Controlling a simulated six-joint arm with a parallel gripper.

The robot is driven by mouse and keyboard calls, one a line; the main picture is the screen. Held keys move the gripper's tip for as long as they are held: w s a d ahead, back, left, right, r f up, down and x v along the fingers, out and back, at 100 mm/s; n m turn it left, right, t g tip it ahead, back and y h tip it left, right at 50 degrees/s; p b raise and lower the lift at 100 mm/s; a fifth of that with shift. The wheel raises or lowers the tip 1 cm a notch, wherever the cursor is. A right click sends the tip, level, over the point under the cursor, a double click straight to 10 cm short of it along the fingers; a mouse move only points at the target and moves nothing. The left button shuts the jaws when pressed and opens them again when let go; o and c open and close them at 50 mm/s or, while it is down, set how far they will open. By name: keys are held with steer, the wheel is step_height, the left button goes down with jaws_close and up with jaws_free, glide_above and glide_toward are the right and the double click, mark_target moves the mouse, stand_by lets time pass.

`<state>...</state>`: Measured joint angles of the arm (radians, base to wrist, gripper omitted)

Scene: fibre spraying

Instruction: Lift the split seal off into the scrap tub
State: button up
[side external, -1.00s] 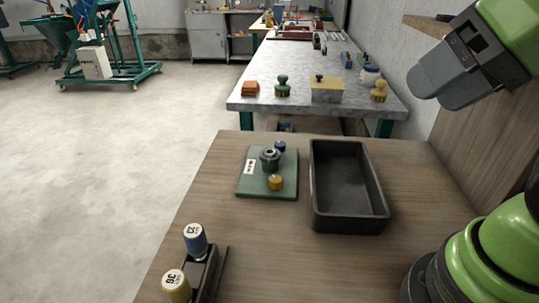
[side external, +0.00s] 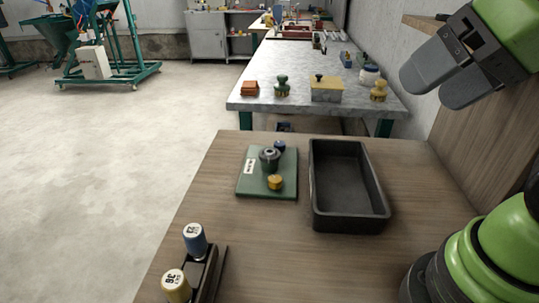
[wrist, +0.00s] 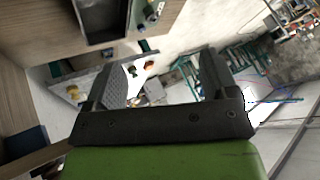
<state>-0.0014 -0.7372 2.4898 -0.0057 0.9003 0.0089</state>
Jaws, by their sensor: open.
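A dark round fitting (side external: 269,157) with a ring on top stands on a green plate (side external: 250,187) on the wooden table. The split seal cannot be told apart from this fitting at this size. A blue knob (side external: 280,146) and a yellow knob (side external: 275,182) are on the same plate. A black rectangular tub (side external: 382,212), seemingly empty, stands right of the plate; its edge also shows in the wrist view (wrist: 92,42). My gripper (side external: 430,91) is open and empty, high at the upper right, well away from plate and tub. Its spread fingers show in the wrist view (wrist: 162,78).
A black rack (side external: 205,278) at the front left holds a blue-bodied cylinder (side external: 196,243) and a yellow one (side external: 176,288). A wooden panel (side external: 455,130) rises at the right. A grey bench (side external: 300,98) with several small items stands behind. The table between rack and plate is clear.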

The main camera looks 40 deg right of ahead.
steer(key=w+m+g+h, duration=0.1)
steer(key=w+g, duration=0.1)
steer(key=w, duration=0.7)
steer(key=m+g+h, duration=0.2)
steer(key=m+h, duration=0.2)
glide_above(269, 152)
steer(key=s+a, duration=0.2)
step_height(269, 152, down, 21)
steer(key=x, duration=0.6)
steer(key=shift+w+d, duration=0.1)
steer(key=shift+d, duration=0.1)
steer(key=c, duration=1)
